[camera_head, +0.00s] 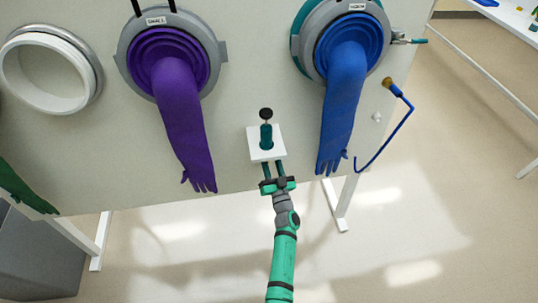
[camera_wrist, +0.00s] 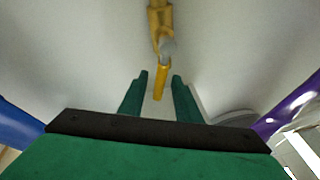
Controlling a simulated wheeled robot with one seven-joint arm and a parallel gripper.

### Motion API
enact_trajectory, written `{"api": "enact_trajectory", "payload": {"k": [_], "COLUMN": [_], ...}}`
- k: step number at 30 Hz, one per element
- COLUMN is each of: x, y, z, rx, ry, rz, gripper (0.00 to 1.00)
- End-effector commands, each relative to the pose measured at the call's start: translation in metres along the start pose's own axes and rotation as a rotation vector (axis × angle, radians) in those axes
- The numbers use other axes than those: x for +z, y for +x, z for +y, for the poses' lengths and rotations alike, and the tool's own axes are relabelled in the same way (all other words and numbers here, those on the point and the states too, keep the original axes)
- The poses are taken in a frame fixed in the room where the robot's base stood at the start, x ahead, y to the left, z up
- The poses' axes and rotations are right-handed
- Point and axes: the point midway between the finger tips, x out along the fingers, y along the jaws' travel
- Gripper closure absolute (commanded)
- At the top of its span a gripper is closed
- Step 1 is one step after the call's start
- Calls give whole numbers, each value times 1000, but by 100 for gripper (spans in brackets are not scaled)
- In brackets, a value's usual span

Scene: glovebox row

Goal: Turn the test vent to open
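A brass valve body (camera_wrist: 160,22) with a grey pivot and a yellow lever (camera_wrist: 161,80) shows in the wrist view; it looks like the test vent. The lever points down toward my gripper, roughly in line with the brass body. My gripper (camera_wrist: 161,75) is open, with one green finger on each side of the lever and a visible gap on both sides. In the head view my gripper (camera_head: 273,168) is just below a small white plate (camera_head: 282,148) on the panel. I cannot make out the brass valve or lever there; the plate and my gripper may hide them.
A dark green piece with a black knob (camera_head: 266,114) stands at the white plate. A purple glove (camera_head: 182,120) hangs to the left, a blue glove (camera_head: 341,105) to the right. A blue hose (camera_head: 400,125) with a brass end hangs farther right.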

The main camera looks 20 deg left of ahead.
Motion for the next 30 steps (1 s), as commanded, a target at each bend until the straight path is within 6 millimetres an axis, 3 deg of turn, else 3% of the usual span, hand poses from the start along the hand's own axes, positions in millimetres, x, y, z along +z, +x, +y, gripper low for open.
{"api": "enact_trajectory", "payload": {"k": [15, 21, 30], "x": [1, 1, 1], "y": [-86, -102, -104], "z": [0, -1, -1], "rx": [2, 0, 0], "ry": [2, 0, 0], "rz": [-2, -2, -2], "gripper": [70, 70, 70]}}
